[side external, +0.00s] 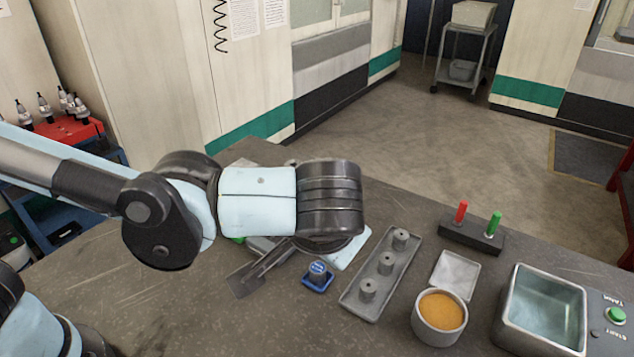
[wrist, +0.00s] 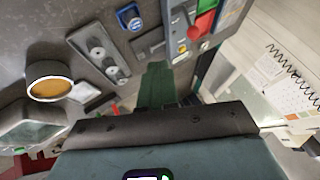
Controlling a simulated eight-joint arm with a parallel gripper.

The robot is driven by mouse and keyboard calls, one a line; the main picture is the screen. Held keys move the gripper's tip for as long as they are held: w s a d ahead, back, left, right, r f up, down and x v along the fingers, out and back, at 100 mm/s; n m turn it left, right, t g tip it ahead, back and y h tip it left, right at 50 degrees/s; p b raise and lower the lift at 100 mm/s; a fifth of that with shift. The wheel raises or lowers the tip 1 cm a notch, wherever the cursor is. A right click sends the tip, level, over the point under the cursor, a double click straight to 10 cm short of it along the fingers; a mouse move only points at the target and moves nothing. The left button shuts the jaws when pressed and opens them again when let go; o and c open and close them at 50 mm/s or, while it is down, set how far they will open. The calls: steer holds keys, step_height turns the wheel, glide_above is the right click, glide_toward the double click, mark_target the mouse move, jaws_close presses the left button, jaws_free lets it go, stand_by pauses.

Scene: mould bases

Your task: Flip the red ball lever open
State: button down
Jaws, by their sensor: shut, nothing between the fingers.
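In the wrist view a grey unit at the upper right (wrist: 178,30) carries a red rounded part (wrist: 194,32) at the end of a thin pale bar, which looks like the red ball lever. A red block (wrist: 206,22) and green parts lie close by it. In the side view my arm hides this lever. My gripper (wrist: 158,68) is shut and empty; its dark green fingers reach up the wrist view, their tips below and left of the red part, apart from it in the picture. In the side view the fingers cannot be made out clearly.
A blue-based button (side external: 317,277), a grey tray with pegs (side external: 358,300), an orange-filled bowl (side external: 420,325) and a metal tank (side external: 505,330) stand on the bench. A black rack (side external: 470,236) with red and green handles is behind.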

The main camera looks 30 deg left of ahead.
steer(key=x, duration=0.9)
steer(key=shift+w+a+f, duration=0.1)
steer(key=shift+f, duration=0.2)
steer(key=a, duration=0.2)
steer(key=w+a, duration=0.1)
steer(key=a, duration=0.1)
steer(key=shift+r, duration=0.25)
steer(key=shift+a+r, duration=0.1)
steer(key=shift+a, duration=0.05)
